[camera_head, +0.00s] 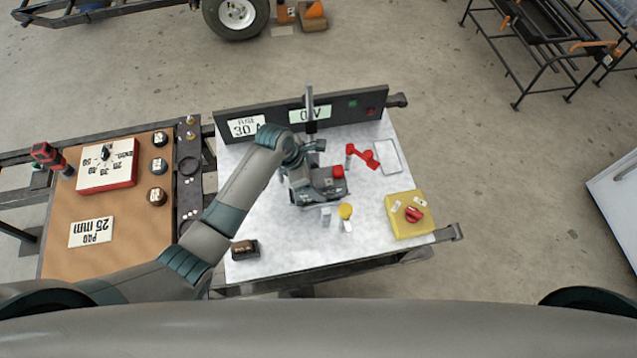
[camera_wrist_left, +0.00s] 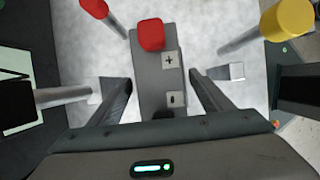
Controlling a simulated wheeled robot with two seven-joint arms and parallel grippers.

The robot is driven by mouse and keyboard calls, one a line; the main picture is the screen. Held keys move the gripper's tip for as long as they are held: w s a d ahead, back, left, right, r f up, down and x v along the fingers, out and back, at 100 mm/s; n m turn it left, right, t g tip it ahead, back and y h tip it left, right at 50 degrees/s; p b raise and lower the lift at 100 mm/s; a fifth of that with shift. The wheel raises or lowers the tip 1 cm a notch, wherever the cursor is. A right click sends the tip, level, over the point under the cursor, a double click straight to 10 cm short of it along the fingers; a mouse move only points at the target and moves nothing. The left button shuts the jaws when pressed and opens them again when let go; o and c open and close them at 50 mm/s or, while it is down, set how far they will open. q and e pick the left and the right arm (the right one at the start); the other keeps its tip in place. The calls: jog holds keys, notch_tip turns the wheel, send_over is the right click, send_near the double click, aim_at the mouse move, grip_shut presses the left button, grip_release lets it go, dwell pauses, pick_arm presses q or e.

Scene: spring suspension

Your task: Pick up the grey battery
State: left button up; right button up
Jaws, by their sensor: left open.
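The grey battery (camera_wrist_left: 150,80) lies in the left wrist view, with a red end (camera_wrist_left: 151,36) and plus and minus labels on its top. In the head view mostly its red end (camera_head: 338,171) shows; my gripper covers much of the rest. My left gripper (camera_wrist_left: 161,82) is open, one finger on each side of the battery. I see gaps between fingers and battery; I cannot tell its exact height. In the head view my left gripper (camera_head: 320,187) is over the middle of the white table. My right gripper is not in view.
A dark back panel (camera_head: 280,128) carries signs. A brown bench (camera_head: 120,262) stands left.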

pick_arm(q)
jog(key=shift+x, duration=1)
jog(key=c, duration=1.8)
jog(key=shift+w+d+r, duration=0.15)
jog(key=shift+w+r, duration=0.05)
grip_shut()
